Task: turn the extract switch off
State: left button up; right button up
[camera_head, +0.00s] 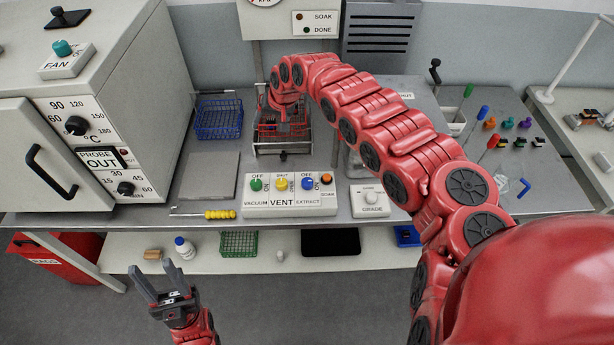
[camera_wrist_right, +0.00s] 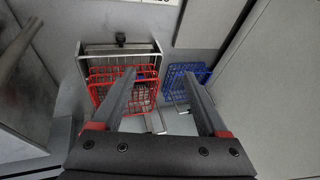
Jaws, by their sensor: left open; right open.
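The extract switch is a blue knob (camera_head: 307,184) at the right of a white switch box (camera_head: 290,209), above the EXTRACT label. OFF is printed above the knob and ON beside it; which one it points to is too small to tell. A green vacuum knob (camera_head: 256,184) and a yellow vent knob (camera_head: 281,184) share the box. My right arm reaches over the bench, beyond the box. My right gripper (camera_wrist_right: 160,78) is open and empty above a red wire basket (camera_wrist_right: 128,92). My left gripper (camera_head: 158,284) is open and empty, low in front of the bench, away from the box.
A dial box (camera_head: 370,201) stands just right of the switch box. A yellow-handled tool (camera_head: 219,214) lies to its left at the bench edge. A blue basket (camera_head: 218,119) stands behind, and a large oven (camera_head: 103,90) fills the left. My right arm crosses the bench's right half.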

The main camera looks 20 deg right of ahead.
jog(key=s+d+r+g+h, duration=0.1)
jog(key=s+d+g+h, duration=0.25)
jog(key=s+d, duration=0.6)
jog(key=b, duration=0.3)
send_near(307, 181)
jog(key=shift+w+d+g+y, duration=0.25)
jog(key=shift+d+g+y, duration=0.1)
jog(key=shift+g+y, duration=0.1)
notch_tip(307, 181, down, 8)
jog(key=p, duration=0.2)
jog(key=shift+w+r+p, duration=0.1)
jog(key=shift+r+p, duration=0.15)
jog(key=shift+p, duration=0.15)
jog(key=shift+d+f, duration=0.1)
jog(key=shift+f, duration=0.65)
grip_shut()
